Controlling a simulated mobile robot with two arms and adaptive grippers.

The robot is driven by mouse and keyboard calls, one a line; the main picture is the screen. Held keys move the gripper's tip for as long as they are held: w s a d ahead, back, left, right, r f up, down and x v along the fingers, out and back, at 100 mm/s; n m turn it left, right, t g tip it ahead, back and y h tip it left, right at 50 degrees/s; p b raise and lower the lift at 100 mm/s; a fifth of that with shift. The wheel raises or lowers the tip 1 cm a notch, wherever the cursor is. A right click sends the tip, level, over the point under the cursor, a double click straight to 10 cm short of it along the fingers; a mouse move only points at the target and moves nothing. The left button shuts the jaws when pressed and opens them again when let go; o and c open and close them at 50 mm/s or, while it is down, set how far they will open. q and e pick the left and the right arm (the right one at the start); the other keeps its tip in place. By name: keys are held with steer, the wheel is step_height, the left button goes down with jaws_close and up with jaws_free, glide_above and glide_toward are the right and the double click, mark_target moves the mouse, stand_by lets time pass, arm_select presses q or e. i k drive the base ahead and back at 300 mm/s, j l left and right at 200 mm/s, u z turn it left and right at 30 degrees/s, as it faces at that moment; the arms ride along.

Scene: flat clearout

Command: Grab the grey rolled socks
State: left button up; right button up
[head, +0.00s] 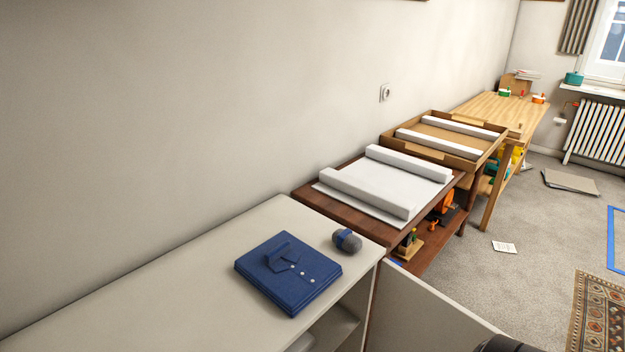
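The grey rolled socks (353,246) lie on the near right part of a white cabinet top (180,275), with a blue band around the roll. They sit just behind and to the right of a folded blue shirt (287,272), with a small gap between them. Neither of my grippers shows in the head view. A dark rounded part at the bottom right edge is cut off, and I cannot tell what it is.
The cabinet door (420,315) stands open at the right. Beyond it are a dark wooden table (310,196) with white padded bars, a cardboard tray (455,160) and a wooden desk (515,110). The cabinet top's left part is clear. A patterned rug (602,310) lies right.

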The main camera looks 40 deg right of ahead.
mark_target(345, 240)
steer(key=z, duration=1.6)
